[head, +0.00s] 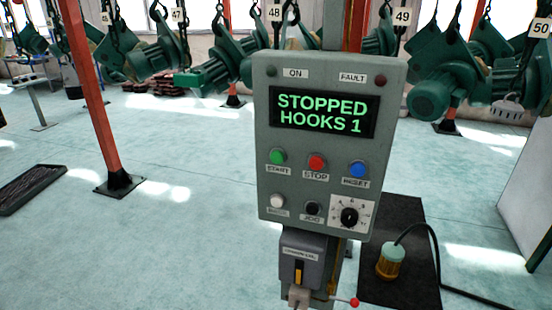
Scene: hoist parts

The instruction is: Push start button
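A grey control panel (323,140) stands close in front of me, a little right of the middle. The green start button (278,156) sits at the left of the panel's upper button row, with a START label under it. The red stop button (317,162) is beside it, then the blue reset button (357,169). The display (322,111) reads STOPPED, HOOKS 1 in green letters. The ON lamp (271,71) and the red FAULT lamp (381,80) look unlit. Neither of my grippers is in view.
A white button (278,201), a black JOG button (313,208) and a rotary dial (350,215) form the lower row. A grey box (305,258) with a yellow lever is below. Green hoists (432,94) hang behind. A red post (92,105) stands left. The floor between is clear.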

